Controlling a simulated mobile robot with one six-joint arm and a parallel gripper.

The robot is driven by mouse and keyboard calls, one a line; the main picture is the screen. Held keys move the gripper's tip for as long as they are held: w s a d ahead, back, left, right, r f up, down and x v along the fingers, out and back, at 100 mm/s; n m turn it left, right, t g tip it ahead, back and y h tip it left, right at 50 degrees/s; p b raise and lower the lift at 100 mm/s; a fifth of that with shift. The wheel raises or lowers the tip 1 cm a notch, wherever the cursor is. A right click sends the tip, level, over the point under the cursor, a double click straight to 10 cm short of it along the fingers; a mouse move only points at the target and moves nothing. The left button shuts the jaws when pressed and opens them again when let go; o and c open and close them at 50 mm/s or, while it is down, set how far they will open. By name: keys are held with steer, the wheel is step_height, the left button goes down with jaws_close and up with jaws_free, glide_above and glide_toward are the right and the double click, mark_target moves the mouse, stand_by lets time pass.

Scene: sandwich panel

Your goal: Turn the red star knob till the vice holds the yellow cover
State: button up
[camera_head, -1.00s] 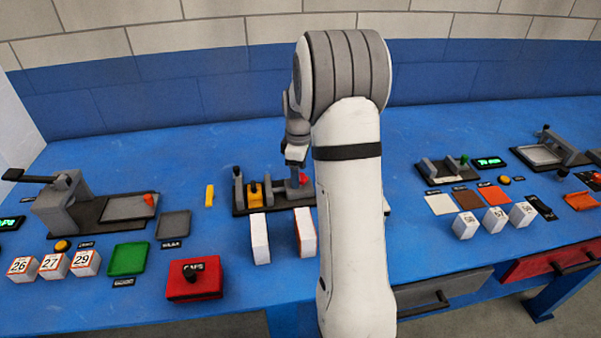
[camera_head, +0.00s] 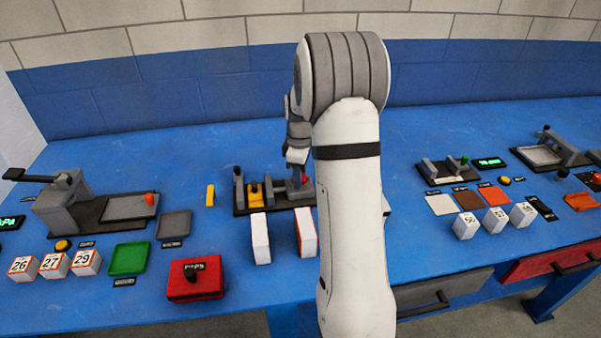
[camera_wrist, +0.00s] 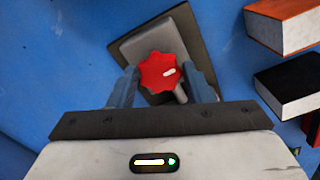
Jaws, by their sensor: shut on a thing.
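The red star knob (camera_wrist: 163,72) sits between the two fingers of my gripper (camera_wrist: 166,88) in the wrist view. The fingers are shut on its sides. A white mark on the knob points to the right. In the head view my gripper (camera_head: 297,165) is over the right end of the vice (camera_head: 240,192), and the knob is mostly hidden there. The yellow cover (camera_head: 255,197) stands between the vice's left grey jaw and the grey jaw to its right. I cannot tell whether both jaws touch it.
Two white-sided blocks (camera_head: 260,240) stand in front of the vice. A separate yellow piece (camera_head: 210,195) lies to its left. A red box (camera_head: 195,280) and a green tray (camera_head: 128,259) are at front left. My arm hides the bench right of the vice.

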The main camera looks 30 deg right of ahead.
steer(key=m, duration=0.5)
steer(key=shift+m, duration=0.4)
steer(key=m, duration=1.2)
steer(key=shift+m, duration=0.4)
steer(key=m, duration=0.5)
steer(key=shift+m, duration=0.3)
steer(key=o, duration=1)
steer(key=shift+r, duration=0.15)
